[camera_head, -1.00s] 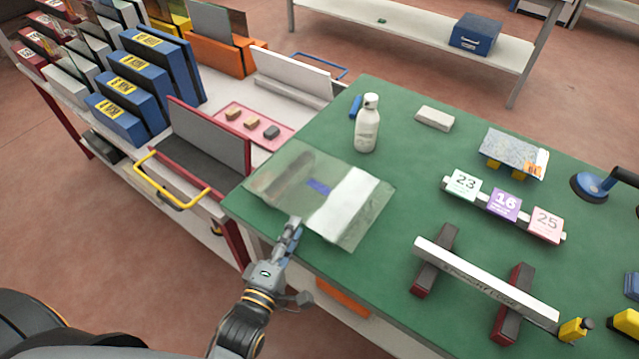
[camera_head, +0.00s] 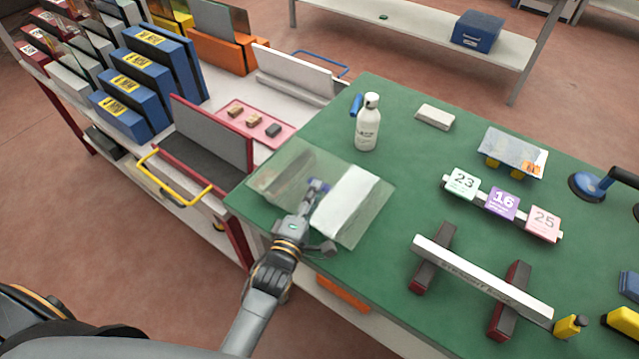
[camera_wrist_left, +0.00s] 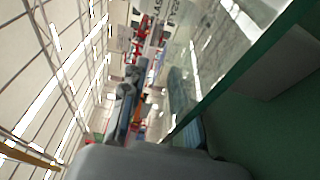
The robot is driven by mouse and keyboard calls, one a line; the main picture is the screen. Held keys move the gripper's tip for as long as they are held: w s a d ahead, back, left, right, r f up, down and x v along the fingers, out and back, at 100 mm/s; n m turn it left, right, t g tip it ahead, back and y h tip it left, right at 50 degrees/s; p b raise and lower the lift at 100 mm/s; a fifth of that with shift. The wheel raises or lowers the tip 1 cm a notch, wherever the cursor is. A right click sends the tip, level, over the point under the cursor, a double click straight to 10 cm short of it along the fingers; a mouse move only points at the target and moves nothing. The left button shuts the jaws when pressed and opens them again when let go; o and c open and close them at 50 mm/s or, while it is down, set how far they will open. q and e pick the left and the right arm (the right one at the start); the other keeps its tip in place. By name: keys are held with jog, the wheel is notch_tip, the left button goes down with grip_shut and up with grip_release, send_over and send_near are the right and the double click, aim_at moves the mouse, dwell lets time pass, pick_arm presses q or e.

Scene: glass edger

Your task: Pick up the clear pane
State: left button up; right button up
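The clear pane (camera_head: 364,222) lies at the near left corner of the green table, see-through, with a blue mark and a white area showing in it. In the left wrist view the pane (camera_wrist_left: 215,55) is a glassy sheet with a dark green edge. My left gripper (camera_head: 312,196) reaches over the pane's near edge, fingers pointing inward across it. In the left wrist view its fingers (camera_wrist_left: 150,95) are apart, one looking greenish beside the glass. I cannot tell whether they touch the pane. My right gripper is not in view.
A white bottle (camera_head: 367,122) stands behind the pane. Number blocks (camera_head: 503,203) and a straight edge on two supports (camera_head: 480,278) are to the right. A cart (camera_head: 215,232) with racks and a yellow handle (camera_head: 172,190) adjoins the table's left side.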

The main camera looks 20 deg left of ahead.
pick_arm(q)
grip_shut()
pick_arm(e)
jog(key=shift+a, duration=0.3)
pick_arm(q)
jog(key=shift+r, duration=0.1)
